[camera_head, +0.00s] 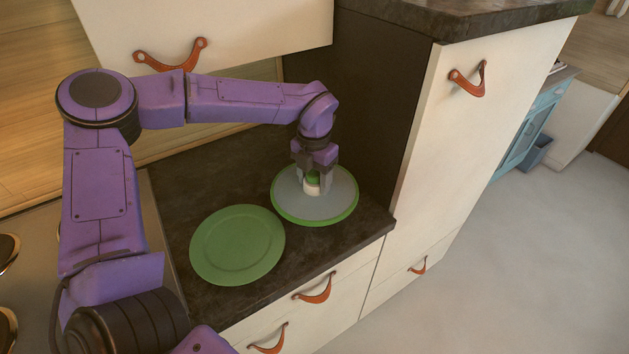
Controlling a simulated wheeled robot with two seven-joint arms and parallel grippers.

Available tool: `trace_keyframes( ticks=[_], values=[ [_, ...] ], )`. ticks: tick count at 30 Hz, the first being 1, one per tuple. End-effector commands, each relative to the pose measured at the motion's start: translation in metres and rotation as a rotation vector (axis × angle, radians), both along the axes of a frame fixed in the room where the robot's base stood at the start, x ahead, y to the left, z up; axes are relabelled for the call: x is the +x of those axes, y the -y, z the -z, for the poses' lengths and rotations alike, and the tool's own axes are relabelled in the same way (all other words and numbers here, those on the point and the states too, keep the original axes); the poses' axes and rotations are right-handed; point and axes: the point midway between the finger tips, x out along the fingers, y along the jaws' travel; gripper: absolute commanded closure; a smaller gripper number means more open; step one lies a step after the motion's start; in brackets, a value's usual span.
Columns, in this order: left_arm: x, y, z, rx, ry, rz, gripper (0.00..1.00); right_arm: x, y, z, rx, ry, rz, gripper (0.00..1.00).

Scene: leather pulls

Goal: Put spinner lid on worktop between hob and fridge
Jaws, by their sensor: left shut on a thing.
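The spinner lid (289,205) is a round, pale grey disc with a green rim and a knob in the middle. It is over the dark worktop (335,258), near the tall cream cabinet; I cannot tell if it touches the surface. My left gripper (313,188) points down from above and is shut on the lid's knob. The tall cream unit (440,135) on the right may be the fridge. My right gripper is not in view.
A green plate (237,245) lies on the worktop just left of the lid. A cream drawer with a leather pull (315,290) is below the front edge. An upper cabinet (250,28) hangs above. Open floor (540,260) lies to the right.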

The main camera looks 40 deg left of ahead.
Motion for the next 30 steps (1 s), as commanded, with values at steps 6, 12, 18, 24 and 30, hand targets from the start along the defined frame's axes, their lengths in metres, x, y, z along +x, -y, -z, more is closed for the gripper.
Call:
trace_keyframes(
  ticks=[6,12,18,24,30],
  values=[
    [0.013,-0.003,0.027,0.001,-0.003,-0.001,0.81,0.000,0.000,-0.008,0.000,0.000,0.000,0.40],
    [0.013,-0.004,0.047,0.000,0.002,-0.002,0.81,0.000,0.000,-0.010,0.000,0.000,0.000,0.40],
    [0.013,-0.004,0.048,0.000,0.002,-0.003,0.81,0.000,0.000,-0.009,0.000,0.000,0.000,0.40],
    [0.013,-0.004,0.050,0.000,0.001,-0.003,0.19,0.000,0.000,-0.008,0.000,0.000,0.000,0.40],
    [0.013,-0.004,0.050,0.000,0.001,-0.003,0.19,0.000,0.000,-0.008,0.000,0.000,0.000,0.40]
  ],
)
